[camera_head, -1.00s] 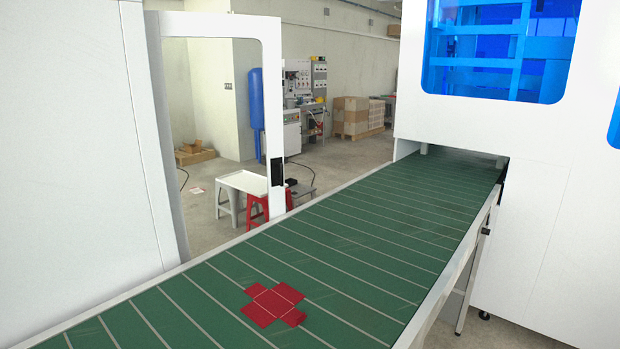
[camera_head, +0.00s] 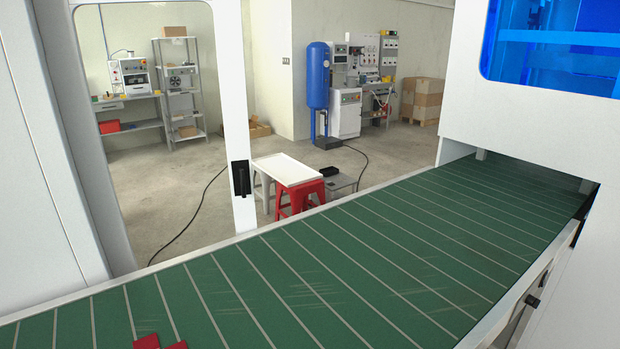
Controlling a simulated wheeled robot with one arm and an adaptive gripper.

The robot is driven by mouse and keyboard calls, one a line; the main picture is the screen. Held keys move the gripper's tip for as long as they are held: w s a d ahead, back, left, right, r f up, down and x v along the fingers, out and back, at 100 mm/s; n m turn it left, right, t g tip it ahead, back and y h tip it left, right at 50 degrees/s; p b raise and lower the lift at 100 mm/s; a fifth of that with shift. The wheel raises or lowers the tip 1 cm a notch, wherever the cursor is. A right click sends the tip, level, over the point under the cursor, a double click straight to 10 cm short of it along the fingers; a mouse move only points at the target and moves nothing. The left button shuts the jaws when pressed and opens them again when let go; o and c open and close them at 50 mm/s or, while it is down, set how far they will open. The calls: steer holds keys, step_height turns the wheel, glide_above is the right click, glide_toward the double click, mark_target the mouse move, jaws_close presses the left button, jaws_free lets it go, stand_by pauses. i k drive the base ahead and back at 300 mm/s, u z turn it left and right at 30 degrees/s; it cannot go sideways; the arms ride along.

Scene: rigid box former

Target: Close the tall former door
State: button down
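The tall former door (camera_head: 232,90) is a white frame around a large see-through opening, at the left in the head view. It stands beyond the conveyor, swung out from the white machine body (camera_head: 40,170) at the far left. A black handle or latch (camera_head: 240,179) sits low on its right upright. Through the door I see the room behind. My gripper and arm do not show in this view.
A green conveyor (camera_head: 330,265) with pale stripes runs between me and the door. A red cut-out piece (camera_head: 158,342) lies at its near edge. A white-topped table with red and grey stools (camera_head: 288,172) stands behind. A white machine with blue windows (camera_head: 520,120) is at right.

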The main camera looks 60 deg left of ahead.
mark_target(56, 22)
steer(key=i, duration=1.25)
steer(key=u, duration=3.35)
